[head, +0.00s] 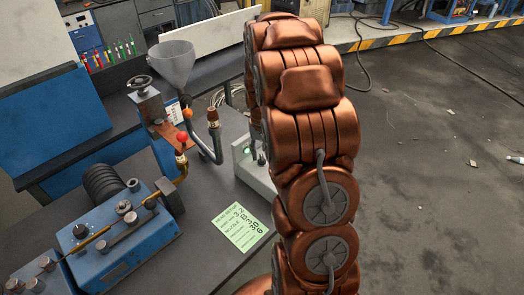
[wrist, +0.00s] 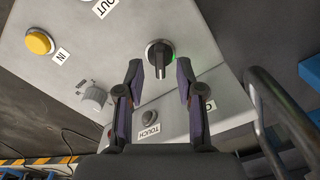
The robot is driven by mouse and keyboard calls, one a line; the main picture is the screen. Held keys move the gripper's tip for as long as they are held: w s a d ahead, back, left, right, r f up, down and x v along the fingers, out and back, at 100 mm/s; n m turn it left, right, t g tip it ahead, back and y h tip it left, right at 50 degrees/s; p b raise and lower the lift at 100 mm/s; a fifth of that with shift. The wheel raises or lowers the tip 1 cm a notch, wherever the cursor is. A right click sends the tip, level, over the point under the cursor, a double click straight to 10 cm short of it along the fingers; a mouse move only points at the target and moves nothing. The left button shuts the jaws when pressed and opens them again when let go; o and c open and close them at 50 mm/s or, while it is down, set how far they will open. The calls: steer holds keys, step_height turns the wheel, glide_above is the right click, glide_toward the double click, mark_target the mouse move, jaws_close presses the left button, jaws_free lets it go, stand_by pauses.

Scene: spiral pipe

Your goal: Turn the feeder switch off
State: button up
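A black rotary switch (wrist: 160,57) sits on the light grey panel of a control box (wrist: 212,72) in the wrist view. A green glow shows at its right edge. My gripper (wrist: 159,72) is open, with one fingertip on each side of the switch. I cannot tell whether the fingertips touch it. In the head view the grey control box (head: 258,178) stands on the bench with a small green light, partly hidden behind my arm. My gripper is hidden there. The switch's own label cannot be read.
A funnel (head: 173,62), blue machine (head: 112,240) and green note (head: 242,227) are on the bench.

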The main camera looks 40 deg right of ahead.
steer(key=shift+f, duration=0.45)
jaws_close()
